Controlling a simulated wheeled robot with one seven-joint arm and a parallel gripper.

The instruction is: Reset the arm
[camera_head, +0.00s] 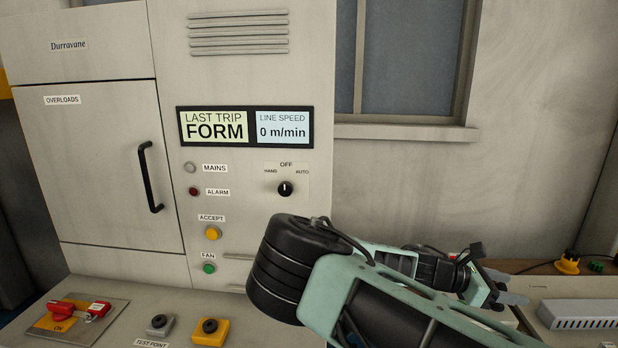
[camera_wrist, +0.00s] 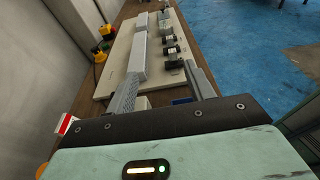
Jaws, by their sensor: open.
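My arm reaches in from the bottom right in the head view, with my gripper (camera_head: 506,288) at its far end pointing right, partly hidden by the arm itself. In the wrist view my gripper (camera_wrist: 160,86) shows its two grey fingers spread apart. I see nothing held between them. Beyond and below the fingers lies a pale board (camera_wrist: 118,62) with a long grey cover strip (camera_wrist: 138,52) and a row of several small dark parts. I cannot tell how high the fingers are above the board.
A grey control cabinet (camera_head: 235,75) has a display (camera_head: 245,126) reading "LAST TRIP FORM" and "0 m/min". Its selector knob (camera_head: 286,188) points up towards "OFF". A red switch handle (camera_head: 76,308) is on the sloping panel. Blue floor (camera_wrist: 255,50) lies right of the bench.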

